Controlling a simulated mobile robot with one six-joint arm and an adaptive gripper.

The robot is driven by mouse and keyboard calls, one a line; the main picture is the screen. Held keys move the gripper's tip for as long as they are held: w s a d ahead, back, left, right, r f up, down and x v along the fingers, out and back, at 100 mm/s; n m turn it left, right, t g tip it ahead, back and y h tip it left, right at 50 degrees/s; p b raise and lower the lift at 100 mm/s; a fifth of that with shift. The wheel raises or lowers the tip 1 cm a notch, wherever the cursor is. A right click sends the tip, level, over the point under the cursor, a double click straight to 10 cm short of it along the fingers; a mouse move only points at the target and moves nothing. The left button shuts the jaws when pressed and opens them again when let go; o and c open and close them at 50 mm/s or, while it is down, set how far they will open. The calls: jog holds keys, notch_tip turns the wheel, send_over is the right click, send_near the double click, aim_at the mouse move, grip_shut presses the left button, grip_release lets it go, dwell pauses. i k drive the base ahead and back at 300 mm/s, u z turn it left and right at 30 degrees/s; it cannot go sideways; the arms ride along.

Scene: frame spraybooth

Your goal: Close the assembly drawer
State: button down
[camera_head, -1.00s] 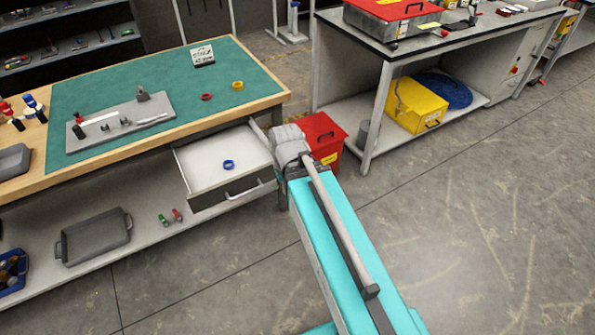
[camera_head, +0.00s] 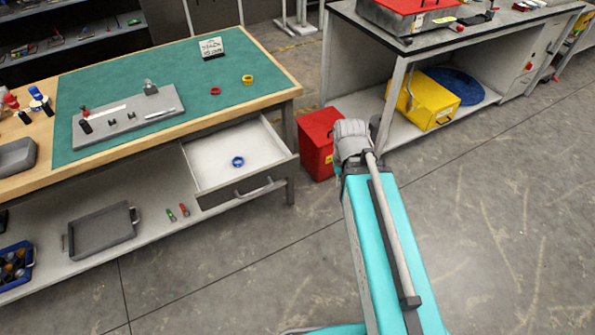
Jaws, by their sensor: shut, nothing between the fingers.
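The assembly drawer (camera_head: 222,160) sticks out open from under the front of the workbench, below the green mat. Its dark front has a light bar handle (camera_head: 262,188). A blue ring (camera_head: 238,162) lies on the white drawer floor. My arm reaches up from the lower right, and its grey joint shows to the right of the drawer, apart from it. My gripper's fingers do not show.
The workbench top (camera_head: 270,98) carries a grey tool plate (camera_head: 130,122), a red ring and a yellow ring. A red bin (camera_head: 318,150) stands right of the drawer. The lower shelf holds a grey tray (camera_head: 102,232). Floor before the drawer is clear.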

aim_at(209, 157)
jog(key=k, duration=1.6)
jog(key=u, duration=0.8)
jog(key=i, duration=1)
jog(key=z, duration=0.05)
